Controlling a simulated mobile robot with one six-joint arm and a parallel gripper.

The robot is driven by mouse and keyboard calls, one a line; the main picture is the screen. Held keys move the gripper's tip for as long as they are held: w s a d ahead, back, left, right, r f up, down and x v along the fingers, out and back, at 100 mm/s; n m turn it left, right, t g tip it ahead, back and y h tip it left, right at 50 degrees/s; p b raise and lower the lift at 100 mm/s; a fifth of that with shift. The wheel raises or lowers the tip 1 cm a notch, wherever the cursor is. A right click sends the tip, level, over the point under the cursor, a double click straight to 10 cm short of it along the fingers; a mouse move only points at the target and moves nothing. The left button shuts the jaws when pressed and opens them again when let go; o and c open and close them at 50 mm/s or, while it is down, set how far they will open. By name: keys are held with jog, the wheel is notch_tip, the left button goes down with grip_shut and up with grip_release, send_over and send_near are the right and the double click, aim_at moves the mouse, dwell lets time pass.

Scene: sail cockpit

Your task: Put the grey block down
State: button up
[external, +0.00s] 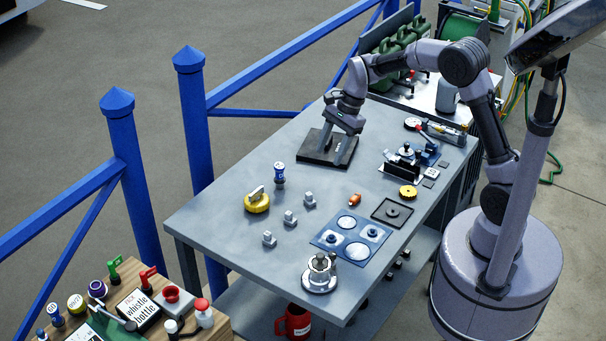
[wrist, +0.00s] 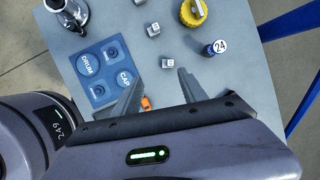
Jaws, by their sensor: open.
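Three small grey blocks stand apart in a slanting row on the grey table: the far block (external: 309,200), the middle block (external: 290,218) and the near block (external: 269,239). The wrist view shows grey blocks with marked tops, one (wrist: 167,62) beyond the gap between my fingers and another (wrist: 152,30) farther off. My gripper (external: 334,148) is at the table's far left part, by a dark plate (external: 311,151), away from the row of blocks. In the wrist view my gripper (wrist: 160,90) has its fingers apart, with no block between them.
Near the blocks are a yellow round item (external: 257,203), a blue-and-white item (external: 279,172) and a small orange item (external: 354,200). A blue mat (external: 331,234) with round places, a dark square tray (external: 376,217) and a metal pot (external: 320,270) lie nearer. Blue railings (external: 190,100) run along the left.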

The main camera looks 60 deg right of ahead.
jog(key=s+a+r+n+t+h, duration=0.1)
jog(key=s+a+r+n, duration=0.2)
jog(key=s+r+n, duration=0.6)
jog(key=s+n+t, duration=0.2)
jog(key=s+n, duration=0.4)
jog(key=s, duration=1.3)
jog(key=shift+s+a+r+n+t+h, duration=0.3)
jog(key=shift+s+a+r+h, duration=0.05)
jog(key=shift+r+h, duration=0.1)
